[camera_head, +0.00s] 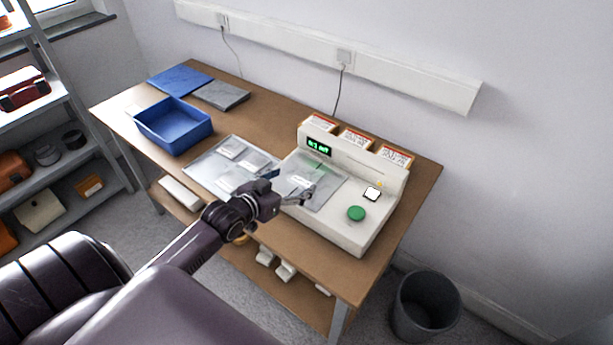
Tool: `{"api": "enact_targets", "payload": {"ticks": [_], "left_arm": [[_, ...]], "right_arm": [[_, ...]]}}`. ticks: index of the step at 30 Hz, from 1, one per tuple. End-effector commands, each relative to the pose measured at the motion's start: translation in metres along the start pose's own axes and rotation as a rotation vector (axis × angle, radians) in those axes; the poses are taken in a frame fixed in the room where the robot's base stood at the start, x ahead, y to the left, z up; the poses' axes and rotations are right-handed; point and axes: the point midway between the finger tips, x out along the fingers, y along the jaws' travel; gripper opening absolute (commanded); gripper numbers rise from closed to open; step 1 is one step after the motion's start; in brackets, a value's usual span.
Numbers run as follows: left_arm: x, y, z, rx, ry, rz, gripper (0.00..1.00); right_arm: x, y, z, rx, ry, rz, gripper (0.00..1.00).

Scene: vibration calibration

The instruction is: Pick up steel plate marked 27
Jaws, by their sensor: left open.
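Several flat grey steel plates (232,148) lie on a pale grey tray (203,170) in the middle of the table. One more thin grey plate (328,190) seems to lie on the top of the white calibration machine (345,228). The plates' markings are too small to read, so I cannot tell which one is 27. My right gripper is not in view.
The machine has a green-lit display (318,147) and a green button (356,213). A blue bin (173,125), a blue folder (180,78) and a grey folder (221,95) are on the brown table (262,112). A dark waste bin (427,305) stands at the right.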

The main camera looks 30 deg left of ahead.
Motion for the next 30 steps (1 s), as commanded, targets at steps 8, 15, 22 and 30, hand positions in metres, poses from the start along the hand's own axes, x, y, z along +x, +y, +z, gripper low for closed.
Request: {"api": "enact_targets", "payload": {"ticks": [8,15,22,30], "left_arm": [[0.033,0.003,0.004,-0.001,0.000,-0.001,0.78],[0.046,0.004,0.005,0.001,-0.001,-0.001,0.78],[0.046,0.004,0.006,0.001,-0.001,-0.001,0.74],[0.046,0.004,0.006,0.000,-0.001,-0.001,0.44]], "right_arm": [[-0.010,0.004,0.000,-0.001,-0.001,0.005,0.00],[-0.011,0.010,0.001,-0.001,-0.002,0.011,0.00],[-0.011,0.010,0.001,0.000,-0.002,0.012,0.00],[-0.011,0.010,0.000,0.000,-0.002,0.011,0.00]]}}
